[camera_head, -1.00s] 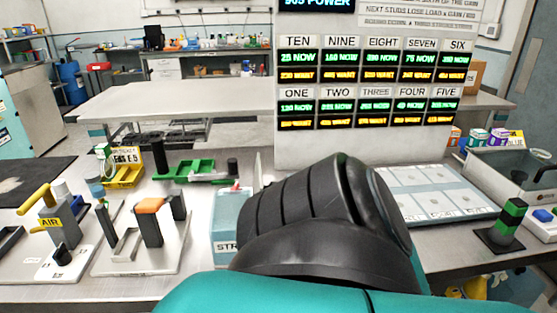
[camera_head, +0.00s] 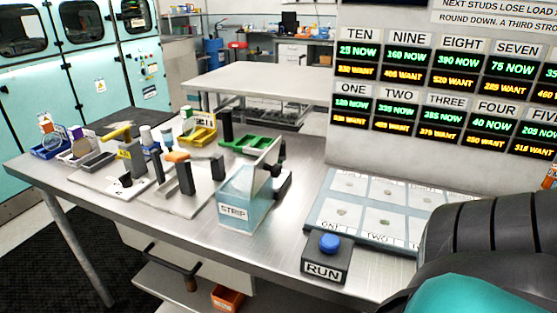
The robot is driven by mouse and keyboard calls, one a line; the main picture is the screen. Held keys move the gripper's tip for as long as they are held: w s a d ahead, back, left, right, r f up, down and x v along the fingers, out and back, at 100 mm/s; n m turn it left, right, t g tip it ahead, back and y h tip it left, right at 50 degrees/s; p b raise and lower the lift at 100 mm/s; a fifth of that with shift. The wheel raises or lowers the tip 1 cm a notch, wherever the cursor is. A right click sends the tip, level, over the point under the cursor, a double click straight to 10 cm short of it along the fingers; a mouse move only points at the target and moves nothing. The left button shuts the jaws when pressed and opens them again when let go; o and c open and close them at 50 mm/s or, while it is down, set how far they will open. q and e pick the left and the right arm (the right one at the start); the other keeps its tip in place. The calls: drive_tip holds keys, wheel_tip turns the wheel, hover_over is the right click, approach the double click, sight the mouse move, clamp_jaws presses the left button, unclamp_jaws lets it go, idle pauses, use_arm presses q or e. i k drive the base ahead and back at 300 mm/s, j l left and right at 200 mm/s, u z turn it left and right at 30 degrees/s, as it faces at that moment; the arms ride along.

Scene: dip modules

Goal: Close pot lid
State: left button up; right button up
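I cannot pick out a pot with a lid for certain in this view. A pale blue box labelled STRIP (camera_head: 235,211) stands on the steel bench, with an upright panel and a dark fitting at its right. Whether that panel is a lid I cannot tell. A black ribbed joint and teal link of my own arm fill the lower right corner and hide the bench there. Neither of my grippers is in view.
The steel bench (camera_head: 290,262) holds a RUN box with a blue button (camera_head: 329,243), a light panel with numbered cells (camera_head: 345,215), green trays (camera_head: 250,142) and several small fixtures at left. A drawer handle (camera_head: 172,263) sticks out below the front edge.

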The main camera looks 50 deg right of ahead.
sight(267, 165)
drive_tip(key=k+z, duration=0.15)
drive_tip(key=z, duration=1.2)
drive_tip(key=k+j, duration=0.2)
drive_tip(key=j, duration=0.15)
drive_tip(key=k+j+u, duration=0.1)
drive_tip(key=j, duration=0.25)
drive_tip(key=i+l, duration=0.4)
